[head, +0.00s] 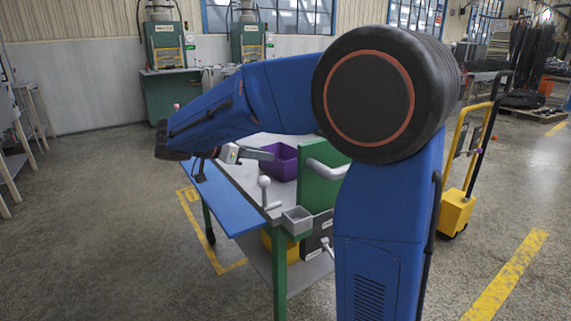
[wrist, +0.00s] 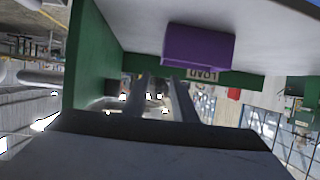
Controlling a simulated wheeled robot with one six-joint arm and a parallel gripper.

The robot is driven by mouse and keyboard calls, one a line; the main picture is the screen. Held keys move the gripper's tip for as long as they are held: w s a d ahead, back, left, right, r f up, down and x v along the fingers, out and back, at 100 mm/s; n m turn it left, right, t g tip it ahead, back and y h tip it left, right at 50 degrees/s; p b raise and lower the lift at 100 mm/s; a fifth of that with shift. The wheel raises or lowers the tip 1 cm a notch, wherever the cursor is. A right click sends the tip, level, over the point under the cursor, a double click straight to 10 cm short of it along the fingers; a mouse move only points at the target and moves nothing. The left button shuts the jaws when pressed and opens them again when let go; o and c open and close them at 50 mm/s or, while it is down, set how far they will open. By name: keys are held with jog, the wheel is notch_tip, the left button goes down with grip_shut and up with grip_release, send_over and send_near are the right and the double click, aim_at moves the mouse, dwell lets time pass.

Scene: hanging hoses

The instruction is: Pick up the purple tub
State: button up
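The purple tub (head: 284,160) stands on the grey top of the workbench, left of the upright green panel. My gripper (head: 268,154) is in front of the tub in the head view, its fingers pointing right across part of it. I cannot tell the distance between them from that view. In the wrist view, which looks upside down, the tub (wrist: 198,46) hangs above the fingers in the picture. My gripper (wrist: 163,82) shows two grey fingers with a gap between them. Nothing is between them, and the tub is apart from them.
The green panel (head: 318,180) with a grey pipe stands close to the tub's right. A ball-topped lever (head: 264,182) and a small grey box (head: 297,220) are at the bench's near edge. A blue shelf (head: 222,200) juts out left. A yellow trolley (head: 456,205) stands at the right.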

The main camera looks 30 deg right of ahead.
jog(key=x, duration=0.9)
jog(key=shift+d+f, duration=0.15)
jog(key=shift+d, duration=0.1)
jog(key=shift+w+x, duration=0.2)
jog(key=shift+x, duration=1.3)
jog(key=shift+w+x, duration=0.2)
jog(key=shift+x, duration=1.3)
grip_shut()
